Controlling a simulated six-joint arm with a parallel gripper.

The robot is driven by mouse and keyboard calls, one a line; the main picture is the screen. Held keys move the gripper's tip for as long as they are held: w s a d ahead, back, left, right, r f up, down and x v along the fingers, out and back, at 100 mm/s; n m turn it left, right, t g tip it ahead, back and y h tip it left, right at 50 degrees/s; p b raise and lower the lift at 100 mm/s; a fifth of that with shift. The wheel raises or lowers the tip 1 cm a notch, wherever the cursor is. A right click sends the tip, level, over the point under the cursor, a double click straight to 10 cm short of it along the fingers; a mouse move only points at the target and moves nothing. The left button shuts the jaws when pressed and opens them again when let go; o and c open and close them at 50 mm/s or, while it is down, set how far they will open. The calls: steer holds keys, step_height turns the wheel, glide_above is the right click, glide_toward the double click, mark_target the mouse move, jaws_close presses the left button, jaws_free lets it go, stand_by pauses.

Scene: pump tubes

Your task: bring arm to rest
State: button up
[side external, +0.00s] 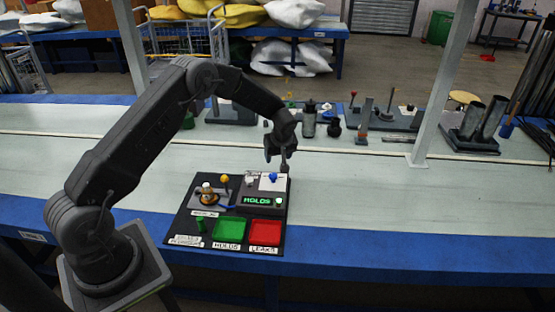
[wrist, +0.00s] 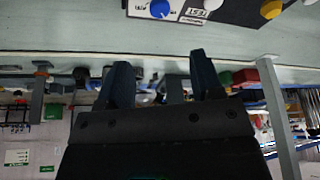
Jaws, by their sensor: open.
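My gripper (side external: 282,160) hangs just above and behind the back right corner of a black pump test board (side external: 184,222) in the side view. In the wrist view my gripper (wrist: 157,80) is open, its two dark fingers apart with nothing between them. The board carries a green display reading "HOLDS", a green tray (side external: 229,230) labelled HOLDS and a red tray (side external: 265,232) labelled LEAKS. A blue knob (side external: 273,177) stands near my gripper; a blue knob also shows in the wrist view (wrist: 160,9). A yellow knob (side external: 224,179) and a small pump unit (side external: 207,193) sit at the left.
Dark fixtures with posts and cylinders (side external: 309,120) stand along the bench's back edge. A pale upright post (side external: 433,100) rises at the right, and another stands behind my arm. The bench top (side external: 370,210) right of the board is clear.

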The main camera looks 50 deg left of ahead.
steer(key=s+d+r+m+t+h, duration=0.1)
steer(key=s+d+r+m, duration=0.35)
steer(key=r, duration=0.75)
steer(key=s+d+r+m+t, duration=0.1)
steer(key=s+d+r+m, duration=0.1)
steer(key=s+d+r, duration=0.8)
steer(key=s+d+r+m+h, duration=0.1)
steer(key=s+r+m, duration=0.1)
steer(key=s, duration=0.4)
steer(key=s+d+r+m+t+h, duration=0.1)
steer(key=s+d+r+m, duration=0.1)
steer(key=s, duration=0.5)
steer(key=s+d+r+m+t+h, duration=0.1)
steer(key=s+d+r+m, duration=0.1)
steer(key=s, duration=0.5)
steer(key=shift+d+m, duration=0.25)
steer(key=shift+m, duration=0.3)
steer(key=shift+s, duration=0.1)
